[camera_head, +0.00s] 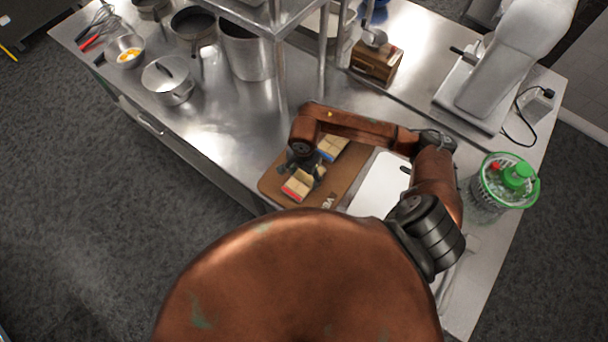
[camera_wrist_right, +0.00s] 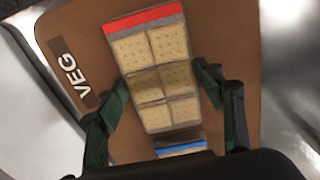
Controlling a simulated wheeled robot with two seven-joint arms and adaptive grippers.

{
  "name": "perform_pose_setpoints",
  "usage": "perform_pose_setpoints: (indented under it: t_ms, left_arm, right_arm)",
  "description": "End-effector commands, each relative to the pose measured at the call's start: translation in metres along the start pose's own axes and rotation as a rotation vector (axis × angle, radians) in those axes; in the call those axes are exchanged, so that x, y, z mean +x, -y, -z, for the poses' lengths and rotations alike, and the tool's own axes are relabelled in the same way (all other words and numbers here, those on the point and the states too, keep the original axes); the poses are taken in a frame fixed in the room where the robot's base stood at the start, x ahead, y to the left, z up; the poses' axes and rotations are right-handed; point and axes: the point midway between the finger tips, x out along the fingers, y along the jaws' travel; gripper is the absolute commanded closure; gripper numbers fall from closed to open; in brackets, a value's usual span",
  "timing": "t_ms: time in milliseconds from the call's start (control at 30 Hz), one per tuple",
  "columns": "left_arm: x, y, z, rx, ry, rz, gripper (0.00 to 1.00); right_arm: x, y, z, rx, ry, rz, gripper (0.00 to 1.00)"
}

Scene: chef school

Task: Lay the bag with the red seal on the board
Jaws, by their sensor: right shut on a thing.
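The bag with the red seal (camera_head: 297,188) is clear, with several square crackers inside, and it also shows in the right wrist view (camera_wrist_right: 155,58). My right gripper (camera_head: 305,167) is over the brown board (camera_head: 334,182); in the right wrist view my right gripper (camera_wrist_right: 160,82) has a finger at each side of this bag and is shut on it. The bag is over the board, marked VEG (camera_wrist_right: 73,78); I cannot tell whether it touches the surface. A similar bag with a blue seal (camera_head: 333,149) is on the board behind it. My left gripper is not in view.
A white board (camera_head: 378,186) lies to the right of the brown one. A green-and-clear basket with bottles (camera_head: 505,182) stands at the right edge. Pots (camera_head: 246,52) and a wooden box (camera_head: 377,62) stand farther back. Bare steel counter (camera_head: 215,125) lies to the left.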

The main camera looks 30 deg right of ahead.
Motion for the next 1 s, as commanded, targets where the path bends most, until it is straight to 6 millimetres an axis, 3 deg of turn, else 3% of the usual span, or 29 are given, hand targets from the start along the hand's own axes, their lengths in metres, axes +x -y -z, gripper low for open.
perform_pose_setpoints:
  t_ms: [333,367,600,1000]
  left_arm:
    - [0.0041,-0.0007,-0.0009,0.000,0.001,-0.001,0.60]
    - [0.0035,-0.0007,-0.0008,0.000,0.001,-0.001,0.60]
    - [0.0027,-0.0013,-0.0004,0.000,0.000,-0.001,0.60]
    - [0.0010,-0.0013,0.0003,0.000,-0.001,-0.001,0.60]
  right_arm:
    - [0.0036,0.0005,0.0000,0.000,-0.001,0.001,0.64]
    - [0.0033,0.0003,-0.0001,0.000,0.000,0.000,0.37]
    - [0.0023,0.0004,-0.0003,0.000,0.000,0.001,0.21]
    - [-0.0043,0.0016,0.0002,-0.001,-0.001,0.004,0.21]
